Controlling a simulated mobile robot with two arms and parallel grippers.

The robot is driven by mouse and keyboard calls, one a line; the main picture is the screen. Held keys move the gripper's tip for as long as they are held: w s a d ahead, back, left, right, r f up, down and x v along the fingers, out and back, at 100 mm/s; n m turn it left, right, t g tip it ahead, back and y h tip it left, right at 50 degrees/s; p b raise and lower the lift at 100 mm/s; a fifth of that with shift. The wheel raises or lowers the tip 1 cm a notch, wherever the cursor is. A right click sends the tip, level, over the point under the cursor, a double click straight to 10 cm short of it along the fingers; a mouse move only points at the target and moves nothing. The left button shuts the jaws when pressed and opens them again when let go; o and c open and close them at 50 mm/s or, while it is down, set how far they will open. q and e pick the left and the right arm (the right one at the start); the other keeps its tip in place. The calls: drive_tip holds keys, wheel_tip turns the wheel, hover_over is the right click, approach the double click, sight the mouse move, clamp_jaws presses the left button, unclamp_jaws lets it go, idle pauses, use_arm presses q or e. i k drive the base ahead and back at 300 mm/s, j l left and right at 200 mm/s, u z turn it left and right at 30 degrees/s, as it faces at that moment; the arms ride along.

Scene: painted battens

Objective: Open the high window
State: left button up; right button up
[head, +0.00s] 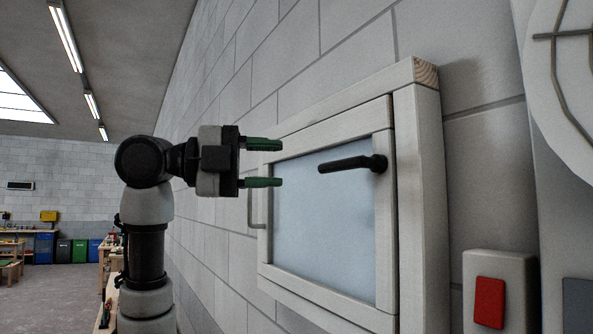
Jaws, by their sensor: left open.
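The high window (325,226) is set in the block wall, with a pale wooden frame (419,200) and a frosted bluish pane. Its sash looks shut in the frame. A black lever handle (352,164) is on the right side of the sash, its grip lying roughly level and pointing left. My left gripper (263,163) is open and empty, with green fingers pointing right. In the picture its fingertips overlap the left edge of the window, left of the handle and apart from it. My right gripper is not in view.
A grey box with a red button (489,303) is on the wall at lower right. A round pale fixture (568,90) is at the upper right. A workbench (112,262) and coloured bins (80,251) stand far back left. The floor (50,295) there is open.

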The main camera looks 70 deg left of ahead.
sight(331, 240)
drive_tip(key=k+j, duration=0.1)
drive_tip(key=k, duration=0.4)
drive_tip(key=k+j, duration=0.15)
drive_tip(key=k, duration=0.35)
drive_tip(key=k+j, duration=0.1)
drive_tip(key=k, duration=0.4)
